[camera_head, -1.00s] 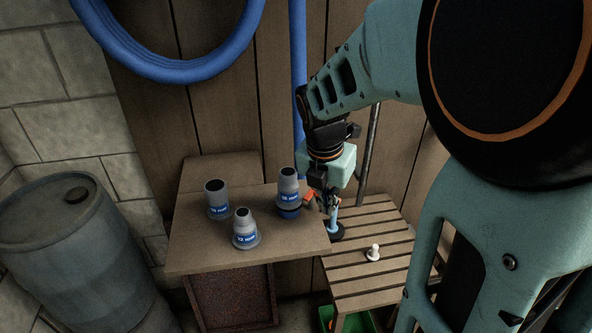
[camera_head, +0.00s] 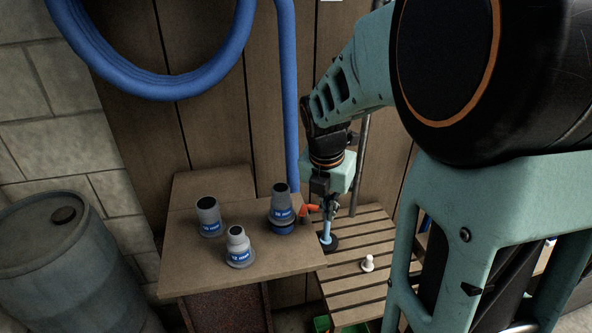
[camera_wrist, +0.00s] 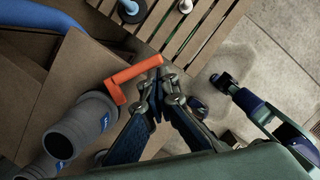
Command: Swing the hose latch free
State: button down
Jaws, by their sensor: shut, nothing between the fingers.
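The orange hose latch (camera_head: 309,209) is a bent lever beside the right-hand grey hose fitting (camera_head: 282,205), which sits on a dark-blue base at the board's right edge. In the wrist view the latch (camera_wrist: 124,80) shows as an L, one arm pointing toward my fingertips. My gripper (camera_head: 329,208) points down just right of the latch. In the wrist view my gripper (camera_wrist: 158,82) is shut and empty, its tips close to the lever's end. I cannot tell whether they touch it.
Two other grey fittings (camera_head: 210,216) (camera_head: 239,247) stand on the board (camera_head: 185,275). A slatted bench (camera_head: 350,285) holds a blue post on a black base (camera_head: 326,232) and a white knob (camera_head: 367,263). A blue hose (camera_head: 288,100) hangs behind; a barrel (camera_head: 55,265) stands left.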

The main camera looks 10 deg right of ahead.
jog(key=shift+w+d+r, duration=0.25)
jog(key=shift+w+d, duration=0.05)
jog(key=shift+s+a, duration=0.1)
jog(key=shift+a, duration=0.1)
jog(key=shift+s+a+f, duration=0.15)
jog(key=shift+s+a, duration=0.15)
jog(key=shift+a, duration=0.3)
